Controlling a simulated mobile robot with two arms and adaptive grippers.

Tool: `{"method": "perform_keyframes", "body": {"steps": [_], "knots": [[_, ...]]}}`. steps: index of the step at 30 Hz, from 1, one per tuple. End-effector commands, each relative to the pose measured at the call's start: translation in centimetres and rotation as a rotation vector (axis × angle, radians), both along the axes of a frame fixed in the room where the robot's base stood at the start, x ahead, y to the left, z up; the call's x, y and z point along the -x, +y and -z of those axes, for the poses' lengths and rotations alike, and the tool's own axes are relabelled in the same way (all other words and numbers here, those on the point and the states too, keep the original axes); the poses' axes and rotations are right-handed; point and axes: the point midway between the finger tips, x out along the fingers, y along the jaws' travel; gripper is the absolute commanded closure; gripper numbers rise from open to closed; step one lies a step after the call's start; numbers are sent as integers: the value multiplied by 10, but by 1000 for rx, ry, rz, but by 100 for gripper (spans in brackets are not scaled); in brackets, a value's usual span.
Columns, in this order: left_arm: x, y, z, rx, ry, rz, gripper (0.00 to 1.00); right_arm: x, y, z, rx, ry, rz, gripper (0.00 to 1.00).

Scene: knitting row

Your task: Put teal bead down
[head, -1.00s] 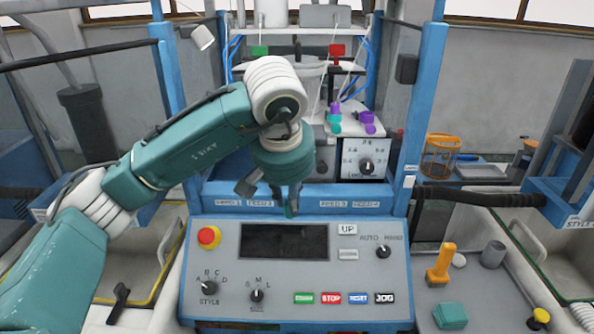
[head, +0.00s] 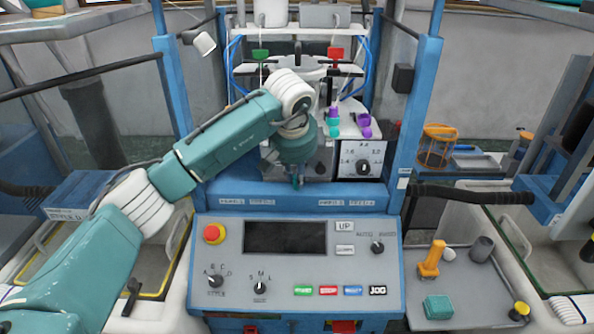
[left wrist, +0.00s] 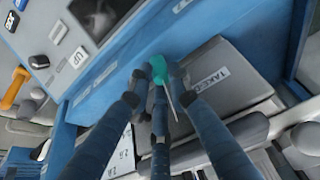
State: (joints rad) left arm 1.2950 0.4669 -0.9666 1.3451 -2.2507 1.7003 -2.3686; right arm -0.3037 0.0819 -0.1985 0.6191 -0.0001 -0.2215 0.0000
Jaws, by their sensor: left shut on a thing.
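My left gripper (head: 297,182) reaches in from the left and hangs over the blue ledge (head: 225,190) behind the control panel. In the left wrist view its dark fingers (left wrist: 160,80) are closed around the teal bead (left wrist: 158,68), which shows at their tips. A thin pale pointed part sticks out beside the bead. In the head view the bead is mostly hidden and very small at the fingertips. I cannot tell whether it touches the ledge. My right gripper is not in view.
The control panel (head: 205,265) with a red knob (head: 214,234) is in front. Purple and teal pieces (head: 334,118) stand behind, right of the gripper, near a dial box (head: 374,156). A grey tray (head: 470,265) at right holds an orange piece (head: 431,260) and a teal block (head: 438,307).

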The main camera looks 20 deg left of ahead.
Motion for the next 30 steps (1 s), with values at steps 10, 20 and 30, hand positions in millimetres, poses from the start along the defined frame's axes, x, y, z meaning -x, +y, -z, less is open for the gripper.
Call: {"method": "perform_keyframes", "body": {"steps": [10, 20, 30], "knots": [[0, 0, 3, 0, 1, 0, 66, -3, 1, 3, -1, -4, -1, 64], [0, 0, 1, 1, 1, -1, 63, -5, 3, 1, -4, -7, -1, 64], [19, -3, -47, -1, -6, 0, 63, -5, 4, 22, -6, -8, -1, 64]]}}
